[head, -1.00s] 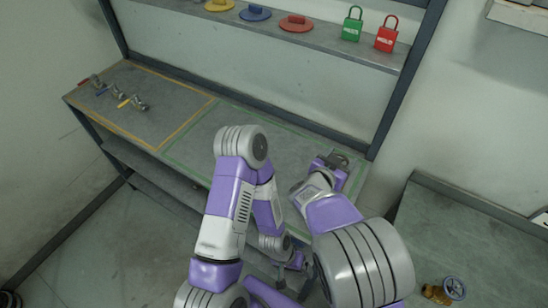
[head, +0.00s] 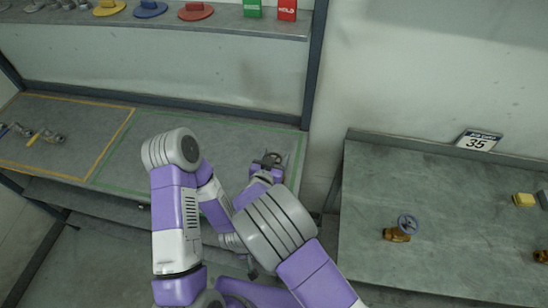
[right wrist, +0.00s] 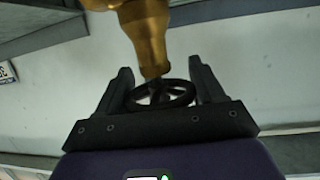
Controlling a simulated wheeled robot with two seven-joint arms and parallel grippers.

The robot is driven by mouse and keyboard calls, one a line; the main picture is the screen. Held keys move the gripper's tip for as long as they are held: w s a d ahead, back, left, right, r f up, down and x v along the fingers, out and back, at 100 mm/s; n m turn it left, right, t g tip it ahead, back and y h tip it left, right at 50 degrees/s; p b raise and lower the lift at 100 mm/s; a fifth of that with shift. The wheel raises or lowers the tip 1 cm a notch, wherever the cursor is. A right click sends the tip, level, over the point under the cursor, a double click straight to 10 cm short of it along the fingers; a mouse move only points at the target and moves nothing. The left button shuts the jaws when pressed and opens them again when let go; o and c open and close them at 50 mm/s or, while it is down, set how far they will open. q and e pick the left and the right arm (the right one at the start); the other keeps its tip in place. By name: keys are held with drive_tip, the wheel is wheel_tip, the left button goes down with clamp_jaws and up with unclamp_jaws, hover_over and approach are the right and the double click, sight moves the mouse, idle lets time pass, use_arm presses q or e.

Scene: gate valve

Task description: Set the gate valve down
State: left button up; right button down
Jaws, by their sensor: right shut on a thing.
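My right gripper (head: 268,166) is over the green-outlined area at the right end of the left bench (head: 225,135). In the right wrist view, my right gripper (right wrist: 163,80) is shut on a gate valve (right wrist: 149,35) with a brass body. Its dark handwheel (right wrist: 166,94) lies between the fingers and the body extends out beyond the fingertips. In the head view the held valve is mostly hidden, and I cannot tell if it touches the bench. My left gripper (head: 252,268) is low, in front of the bench, largely hidden by my arms.
Small valves (head: 45,136) lie in the yellow-outlined area. The green area's middle is clear.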

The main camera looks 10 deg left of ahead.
drive_tip(key=shift+r, duration=0.1)
drive_tip(key=c, duration=0.6)
unclamp_jaws()
drive_tip(key=shift+f, duration=0.2)
drive_tip(key=o, duration=0.5)
drive_tip(key=shift+c, duration=0.2)
drive_tip(key=shift+r, duration=0.1)
drive_tip(key=shift+r, duration=0.15)
drive_tip(key=v, duration=0.7)
drive_tip(key=shift+s, duration=0.3)
drive_tip(key=shift+r, duration=0.1)
